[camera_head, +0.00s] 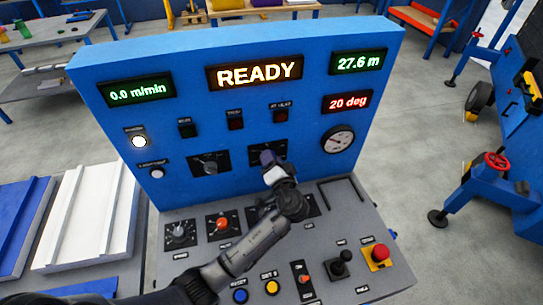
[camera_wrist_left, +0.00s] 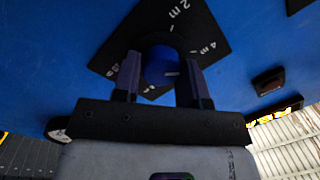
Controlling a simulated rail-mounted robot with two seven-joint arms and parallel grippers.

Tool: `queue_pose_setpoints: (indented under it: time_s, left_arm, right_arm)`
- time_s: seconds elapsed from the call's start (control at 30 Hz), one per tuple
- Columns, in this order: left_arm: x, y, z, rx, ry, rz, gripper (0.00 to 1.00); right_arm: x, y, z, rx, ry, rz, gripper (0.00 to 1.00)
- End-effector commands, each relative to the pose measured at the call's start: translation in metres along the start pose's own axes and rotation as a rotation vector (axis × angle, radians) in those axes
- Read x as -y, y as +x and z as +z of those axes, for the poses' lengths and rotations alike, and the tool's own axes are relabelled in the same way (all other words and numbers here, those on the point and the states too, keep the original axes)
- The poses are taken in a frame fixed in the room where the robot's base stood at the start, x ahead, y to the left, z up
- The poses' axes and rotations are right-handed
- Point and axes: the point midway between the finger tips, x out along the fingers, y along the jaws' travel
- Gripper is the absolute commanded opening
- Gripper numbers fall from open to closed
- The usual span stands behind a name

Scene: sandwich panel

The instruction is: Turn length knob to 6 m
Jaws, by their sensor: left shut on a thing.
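The length knob (camera_wrist_left: 156,62) is a blue round knob on a black dial plate (camera_wrist_left: 125,35) in the left wrist view. White marks on the plate include "2 m" and "4 m"; others are partly hidden by the fingers. A short white line on the knob's face points right in that view. My left gripper (camera_wrist_left: 160,72) is shut on the knob, one finger on each side. In the head view my left gripper (camera_head: 270,163) covers most of this knob on the upright blue panel (camera_head: 95,60). My right gripper is not in view.
Displays read "0.0 m/min" (camera_head: 137,90), "READY" (camera_head: 254,73), "27.6 m" (camera_head: 358,61) and "20 deg" (camera_head: 347,102). Another dial (camera_head: 209,163) is left of my gripper and a gauge (camera_head: 337,142) right. A red emergency button (camera_head: 379,254) and black joystick (camera_head: 339,267) stand on the desk.

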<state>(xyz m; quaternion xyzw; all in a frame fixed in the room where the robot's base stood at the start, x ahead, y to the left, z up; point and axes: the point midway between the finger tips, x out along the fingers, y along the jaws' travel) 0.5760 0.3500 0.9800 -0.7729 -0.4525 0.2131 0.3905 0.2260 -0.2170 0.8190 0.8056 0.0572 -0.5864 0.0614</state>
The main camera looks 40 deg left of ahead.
Motion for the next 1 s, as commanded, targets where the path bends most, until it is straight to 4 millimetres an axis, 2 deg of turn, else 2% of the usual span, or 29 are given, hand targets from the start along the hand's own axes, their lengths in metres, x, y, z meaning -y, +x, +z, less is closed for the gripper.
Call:
queue_pose_setpoints:
  time_s: [0.03,0.5,1.0]
  left_arm:
    - [0.003,0.000,-0.002,-0.002,0.045,-0.002,0.16]
    - [0.002,0.000,-0.001,-0.037,0.475,-0.030,0.16]
    - [0.000,0.000,0.001,-0.059,0.752,-0.049,0.16]
  right_arm:
    - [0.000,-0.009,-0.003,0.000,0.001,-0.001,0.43]
    - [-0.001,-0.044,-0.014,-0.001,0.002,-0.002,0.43]
    - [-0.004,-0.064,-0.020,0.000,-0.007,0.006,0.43]
